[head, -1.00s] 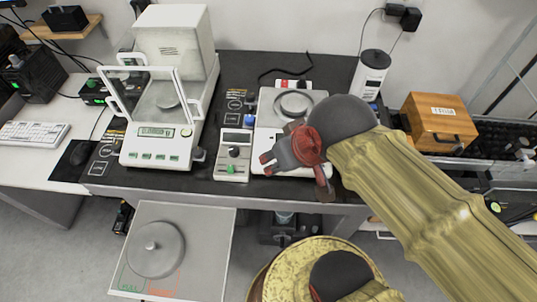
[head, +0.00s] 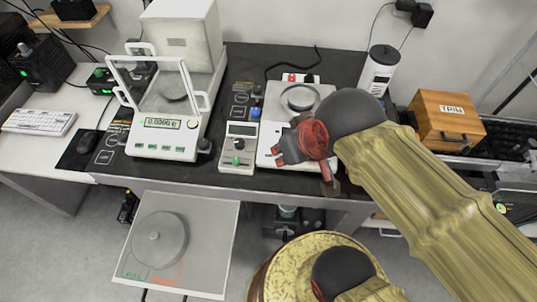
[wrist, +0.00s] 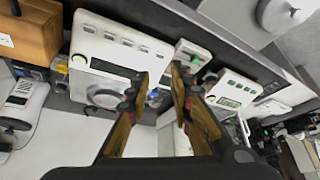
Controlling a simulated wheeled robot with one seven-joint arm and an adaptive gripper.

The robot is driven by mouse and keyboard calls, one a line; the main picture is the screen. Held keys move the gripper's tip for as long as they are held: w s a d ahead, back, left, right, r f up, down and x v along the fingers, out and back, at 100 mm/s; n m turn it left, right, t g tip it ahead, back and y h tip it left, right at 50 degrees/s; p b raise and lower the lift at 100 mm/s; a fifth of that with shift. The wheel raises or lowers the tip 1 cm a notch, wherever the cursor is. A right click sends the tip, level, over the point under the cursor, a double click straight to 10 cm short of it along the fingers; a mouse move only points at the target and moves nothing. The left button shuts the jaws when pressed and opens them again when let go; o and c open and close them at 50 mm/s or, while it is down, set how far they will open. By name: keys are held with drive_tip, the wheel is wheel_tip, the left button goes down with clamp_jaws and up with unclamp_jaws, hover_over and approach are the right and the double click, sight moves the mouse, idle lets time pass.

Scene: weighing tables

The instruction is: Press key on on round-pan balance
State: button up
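The round-pan balance (head: 268,130) is a white unit with a round metal pan (head: 300,97), on the dark tabletop right of centre. My gripper hides most of its front panel in the head view. I cannot read the key labels. My gripper (head: 277,152) is over the front part of the balance. Its fingers (wrist: 160,73) are apart with nothing between them; contact with the balance is not visible.
A control box (head: 238,148) with a black knob and green button stands close left of the balance. Further left is a glass-shielded balance (head: 165,123) reading about zero. A wooden box (head: 447,115) and white cylinder (head: 378,75) stand right. A low platform scale (head: 205,265) is in front.

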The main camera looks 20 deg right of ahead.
clamp_jaws()
idle(1.3)
